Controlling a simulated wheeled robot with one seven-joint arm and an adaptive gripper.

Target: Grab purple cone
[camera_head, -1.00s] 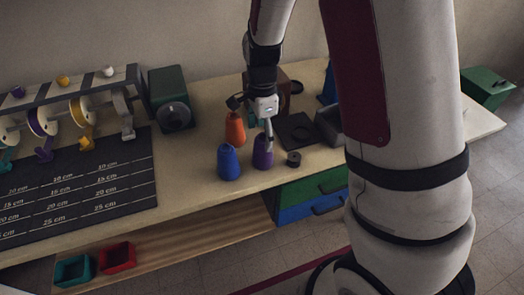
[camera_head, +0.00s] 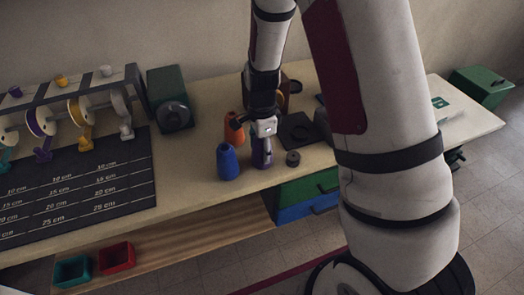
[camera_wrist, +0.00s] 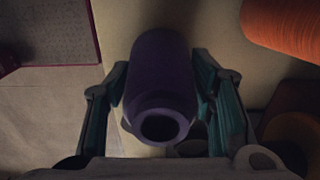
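The purple cone (camera_head: 263,157) stands on the table near its front edge, and my gripper (camera_head: 262,143) is lowered over it from above. In the wrist view the purple cone (camera_wrist: 162,75) lies between the two fingers of my gripper (camera_wrist: 160,80), with its round hollow end towards the camera. One teal-padded finger is on each side, very close to the cone. I cannot tell whether the pads press on it. The cone appears to stand on the table.
A blue cone (camera_head: 228,163) stands just left of the purple one, and an orange cone (camera_head: 233,130) behind. A small dark ring (camera_head: 293,158) lies close on the right. A green box (camera_head: 170,100) and a spool rack stand left. The front table edge is near.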

